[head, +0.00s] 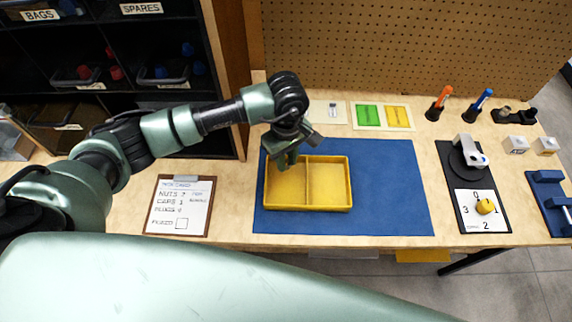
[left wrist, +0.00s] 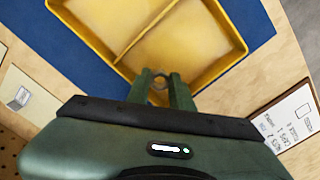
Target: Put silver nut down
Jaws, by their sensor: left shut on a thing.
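My left gripper (head: 287,160) reaches down over the back of the left compartment of a yellow two-part tray (head: 308,209). In the left wrist view the gripper (left wrist: 161,85) is shut on a small ring-shaped nut, the silver nut (left wrist: 160,82), between its fingertips. The nut cannot be made out in the head view. The wrist view shows the tray (left wrist: 105,58) just beyond the fingertips; I cannot tell how far above its floor the nut is. Both compartments look empty where visible. My right gripper is not in view.
The tray stands on a blue mat (head: 395,190). A clipboard card (head: 180,206) lies to the left. The mat right of the tray is clear.

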